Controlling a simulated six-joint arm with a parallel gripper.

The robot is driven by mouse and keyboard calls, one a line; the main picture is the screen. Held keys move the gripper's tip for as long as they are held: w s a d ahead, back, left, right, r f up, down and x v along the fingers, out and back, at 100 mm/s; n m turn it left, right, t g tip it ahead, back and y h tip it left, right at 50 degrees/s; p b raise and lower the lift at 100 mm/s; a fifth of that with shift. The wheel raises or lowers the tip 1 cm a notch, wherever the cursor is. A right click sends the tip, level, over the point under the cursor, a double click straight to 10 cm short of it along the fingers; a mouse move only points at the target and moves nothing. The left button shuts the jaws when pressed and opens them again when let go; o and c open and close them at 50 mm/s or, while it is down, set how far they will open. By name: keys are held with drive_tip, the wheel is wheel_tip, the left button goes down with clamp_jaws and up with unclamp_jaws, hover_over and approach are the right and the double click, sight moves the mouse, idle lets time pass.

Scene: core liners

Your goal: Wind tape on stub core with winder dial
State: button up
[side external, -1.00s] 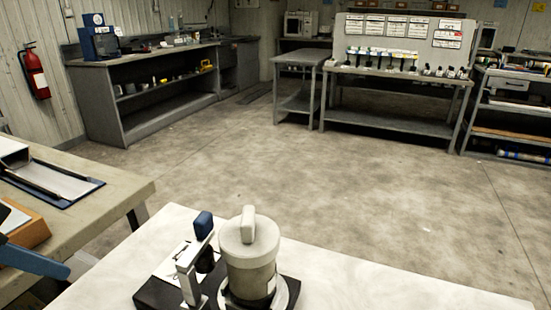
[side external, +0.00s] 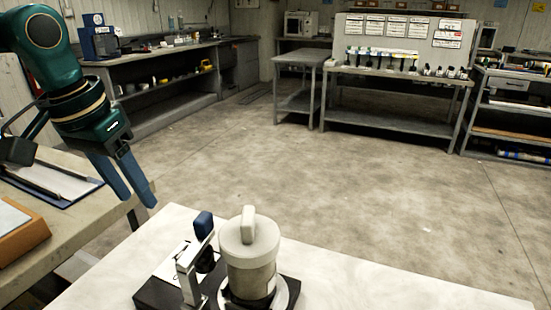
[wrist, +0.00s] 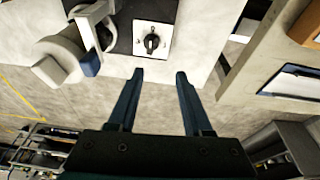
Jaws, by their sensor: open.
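The winder stands on the white table: a black base (side external: 152,296) carries an upright stub core (side external: 250,275) with a pale cap and raised handle (side external: 248,225). A metal arm with a blue block (side external: 203,224) stands beside the core. The winder dial (wrist: 151,42), a black knob on a white plate, shows clearly in the wrist view; in the side view its plate (side external: 172,266) is partly hidden behind the metal arm. My gripper (side external: 146,200) is open and empty, in the air left of the winder. In the wrist view its fingers (wrist: 158,74) point toward the dial, apart from it.
A side bench (side external: 55,260) at left holds a blue-edged clipboard (side external: 60,183) and a brown tray (side external: 25,235). The white table (side external: 385,285) is clear right of the winder. Open floor and shelving lie behind.

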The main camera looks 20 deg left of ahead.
drive_tip(key=w+f+g, duration=0.1)
drive_tip(key=f, duration=0.2)
drive_tip(key=w+d+f+g, duration=0.1)
drive_tip(key=w+f, duration=0.1)
drive_tip(key=f, duration=0.1)
drive_tip(key=w+d+f, duration=0.1)
drive_tip(key=f, duration=0.2)
drive_tip(key=shift+w+d+f+m+g, duration=0.2)
drive_tip(key=shift+w+m+g, duration=0.1)
drive_tip(key=shift+g, duration=0.1)
drive_tip(key=shift+f, duration=2.55)
clamp_jaws()
